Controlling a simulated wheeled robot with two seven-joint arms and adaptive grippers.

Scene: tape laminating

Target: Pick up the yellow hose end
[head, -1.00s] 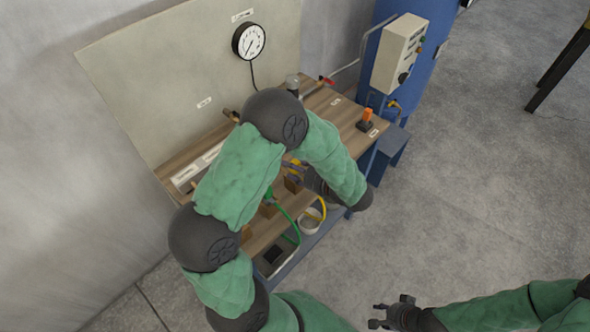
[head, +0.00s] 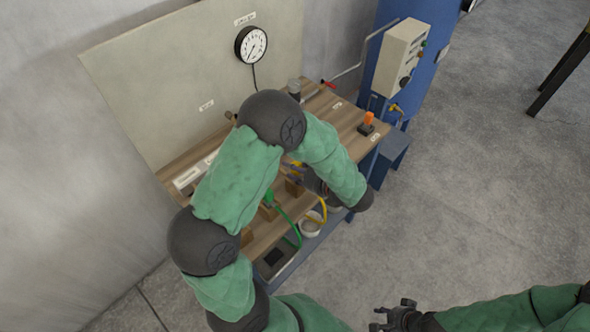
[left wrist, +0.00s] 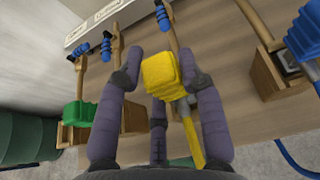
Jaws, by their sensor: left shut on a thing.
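The yellow hose end (left wrist: 158,75) is a blocky yellow piece in the middle of the left wrist view, with a yellow hose running down from it. My left gripper (left wrist: 164,68) has its purple-grey fingers around it and is shut on it. In the head view my green left arm hides most of this gripper; the yellow hose (head: 323,213) hangs near the bench's front edge. My right gripper (head: 392,314) is open and empty at the bottom right, well away from the bench.
A green hose end (left wrist: 78,114) sits at a wooden holder on the left, and a blue one (left wrist: 303,36) on the right. The wooden bench (head: 345,117) carries an orange-topped switch (head: 367,121). A control box (head: 404,47) and blue tank stand behind.

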